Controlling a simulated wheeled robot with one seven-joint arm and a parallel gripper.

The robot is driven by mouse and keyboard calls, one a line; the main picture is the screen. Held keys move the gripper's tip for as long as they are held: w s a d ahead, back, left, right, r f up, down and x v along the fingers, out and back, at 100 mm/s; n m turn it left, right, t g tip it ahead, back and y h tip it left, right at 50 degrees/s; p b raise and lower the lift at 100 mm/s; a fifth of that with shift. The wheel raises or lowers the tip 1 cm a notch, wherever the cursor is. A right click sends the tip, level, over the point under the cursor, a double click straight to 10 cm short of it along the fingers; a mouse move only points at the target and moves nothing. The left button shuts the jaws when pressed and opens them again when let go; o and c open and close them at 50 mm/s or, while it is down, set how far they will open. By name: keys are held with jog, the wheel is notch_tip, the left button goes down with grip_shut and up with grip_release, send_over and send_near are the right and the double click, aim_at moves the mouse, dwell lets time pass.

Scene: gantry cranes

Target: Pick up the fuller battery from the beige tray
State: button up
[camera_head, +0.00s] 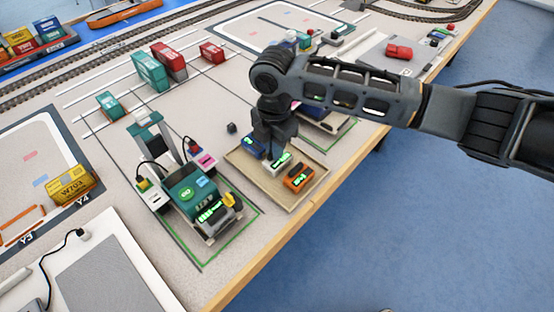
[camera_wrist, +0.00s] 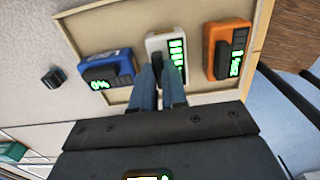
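The beige tray (camera_head: 255,173) holds three batteries in a row. The blue battery (camera_wrist: 118,62) shows 0%. The white battery (camera_wrist: 165,42) in the middle shows several green bars. The orange battery (camera_wrist: 238,38) on the right has a green readout too small to read surely. In the head view the white battery (camera_head: 283,160) and orange battery (camera_head: 299,178) are clear, and the blue one (camera_head: 252,147) is partly behind my gripper. My gripper (camera_wrist: 158,70) points down at the white battery, its fingertips beside that battery's dark handle. I cannot tell whether they grip it.
A teal station (camera_head: 185,190) with a green-lit battery (camera_head: 213,213) stands left of the tray. A small dark cube (camera_head: 232,127) lies behind the tray. Red and teal containers (camera_head: 150,70) stand further back. The table's wooden edge (camera_head: 300,225) runs close in front of the tray.

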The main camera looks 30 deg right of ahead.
grip_shut()
jog(key=shift+r, duration=0.15)
jog(key=shift+r+p, duration=3.05)
jog(key=shift+r, duration=0.3)
